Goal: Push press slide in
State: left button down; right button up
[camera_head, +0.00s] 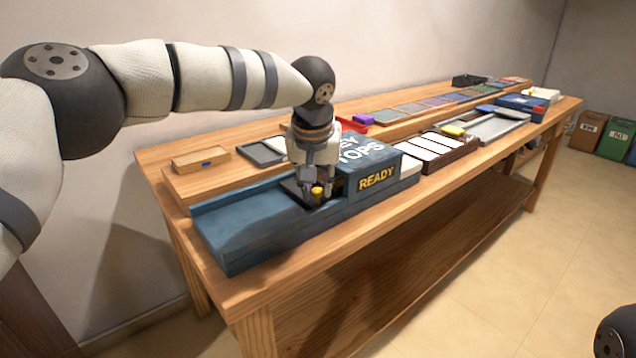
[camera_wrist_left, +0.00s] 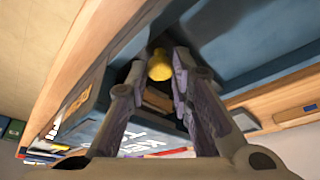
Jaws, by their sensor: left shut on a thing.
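The blue press (camera_head: 245,222) lies along the near end of the bench, with a long low bed on the left. Its raised housing (camera_head: 376,176) is marked "TOPS" and "READY". A dark slide (camera_head: 294,187) sits in the bed at the housing's left opening and carries a yellow knob (camera_head: 317,191). My left gripper (camera_head: 316,184) points down and is shut on the knob. In the left wrist view the knob (camera_wrist_left: 159,66) shows between the fingertips (camera_wrist_left: 159,74), with the dark housing opening behind it. My right gripper is out of view.
Right of the press lie a tray of white pieces (camera_head: 436,146), a grey tray (camera_head: 482,128) and a blue box (camera_head: 521,104). A wooden block (camera_head: 201,159) and a dark tray (camera_head: 260,152) lie behind the press. Bins (camera_head: 588,131) stand on the floor at right.

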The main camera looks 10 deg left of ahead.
pick_arm(q)
jog(key=shift+d, duration=0.1)
jog(key=c, duration=1.7)
grip_release()
jog(key=shift+o, duration=1.4)
jog(key=shift+w+d, duration=0.1)
jog(key=shift+w, duration=0.1)
jog(key=v, duration=1.2)
